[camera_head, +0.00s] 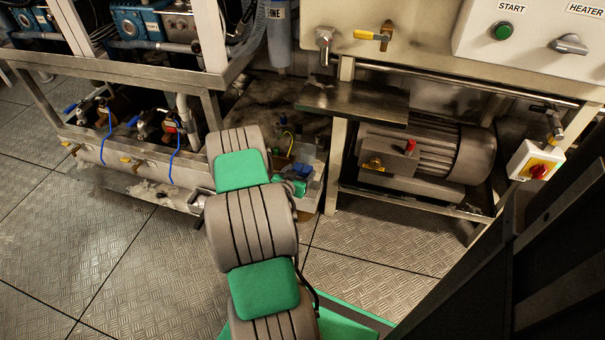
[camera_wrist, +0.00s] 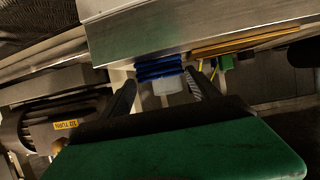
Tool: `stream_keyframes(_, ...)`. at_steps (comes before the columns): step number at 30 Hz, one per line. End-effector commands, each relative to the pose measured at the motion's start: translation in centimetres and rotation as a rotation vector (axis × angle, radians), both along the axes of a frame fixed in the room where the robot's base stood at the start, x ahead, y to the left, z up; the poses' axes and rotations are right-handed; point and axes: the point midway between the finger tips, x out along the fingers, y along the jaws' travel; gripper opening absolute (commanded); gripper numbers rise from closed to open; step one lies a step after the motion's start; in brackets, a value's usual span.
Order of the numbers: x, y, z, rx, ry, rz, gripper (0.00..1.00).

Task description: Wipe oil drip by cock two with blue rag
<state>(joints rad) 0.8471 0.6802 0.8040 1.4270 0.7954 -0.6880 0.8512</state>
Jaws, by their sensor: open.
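In the wrist view, my gripper (camera_wrist: 161,79) is open, with one dark finger on each side. A blue folded thing (camera_wrist: 159,66), likely the blue rag, shows between and beyond the fingertips, against a pale metal edge; I cannot tell whether the fingers touch it. A whitish piece (camera_wrist: 168,86) shows just below it. In the head view my arm hides the gripper's fingers, and I cannot make out the rag. I cannot make out an oil drip.
A motor (camera_head: 430,155) stands under the bench at right, below a metal shelf (camera_head: 352,102). The pump rack's low rail (camera_head: 110,155) is at left. The plate floor (camera_head: 125,260) at lower left is clear.

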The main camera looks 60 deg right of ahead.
Motion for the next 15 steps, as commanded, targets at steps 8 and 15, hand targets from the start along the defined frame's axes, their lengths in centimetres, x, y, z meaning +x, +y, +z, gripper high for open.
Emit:
stream_keyframes(8, 0.4, -3.4, -1.4, 0.000, -0.001, -0.001, 0.71)
stream_keyframes(15, 0.4, -3.4, -1.3, 0.001, 0.000, 0.000, 0.64)
